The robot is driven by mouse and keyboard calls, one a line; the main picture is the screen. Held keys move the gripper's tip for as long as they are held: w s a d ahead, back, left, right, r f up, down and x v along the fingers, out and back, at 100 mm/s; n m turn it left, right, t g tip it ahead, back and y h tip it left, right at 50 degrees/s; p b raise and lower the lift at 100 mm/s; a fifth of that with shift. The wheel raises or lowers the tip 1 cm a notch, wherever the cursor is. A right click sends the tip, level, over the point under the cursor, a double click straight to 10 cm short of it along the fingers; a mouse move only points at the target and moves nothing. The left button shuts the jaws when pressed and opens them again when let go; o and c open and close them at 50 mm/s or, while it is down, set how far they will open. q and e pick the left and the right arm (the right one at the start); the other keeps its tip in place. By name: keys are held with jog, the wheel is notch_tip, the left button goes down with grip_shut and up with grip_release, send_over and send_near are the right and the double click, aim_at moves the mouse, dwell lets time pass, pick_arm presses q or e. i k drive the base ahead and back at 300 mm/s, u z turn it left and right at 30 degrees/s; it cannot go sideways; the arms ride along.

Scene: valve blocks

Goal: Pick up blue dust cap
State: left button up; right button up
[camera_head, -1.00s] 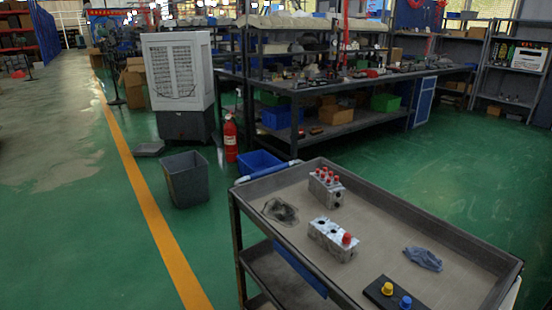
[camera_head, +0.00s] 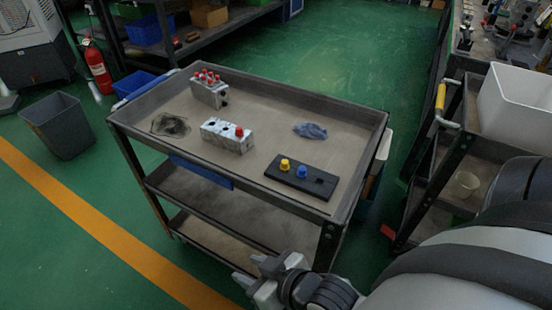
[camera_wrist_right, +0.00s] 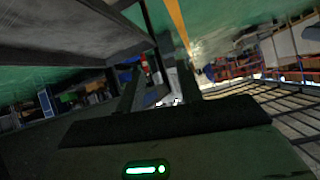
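The blue dust cap (camera_head: 302,171) stands on a black plate (camera_head: 318,182) at the near right part of the cart's top tray (camera_head: 270,112). A yellow cap (camera_head: 285,164) stands on the same plate, left of it. My right gripper (camera_head: 248,269) is below and in front of the cart, well apart from the caps. In the right wrist view its two fingers (camera_wrist_right: 160,88) are spread with nothing seen between them. My left gripper is not in view.
Two valve blocks stand on the tray: one with several red caps (camera_head: 209,91), one with a single red cap (camera_head: 228,136). A dark rag (camera_head: 170,125) and a blue cloth (camera_head: 311,131) lie there too. A shelf with a white bin (camera_head: 516,107) stands at right.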

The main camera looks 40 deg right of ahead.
aim_at(301, 172)
jog(key=u, duration=0.1)
jog(key=k, duration=0.25)
jog(key=z, duration=1.3)
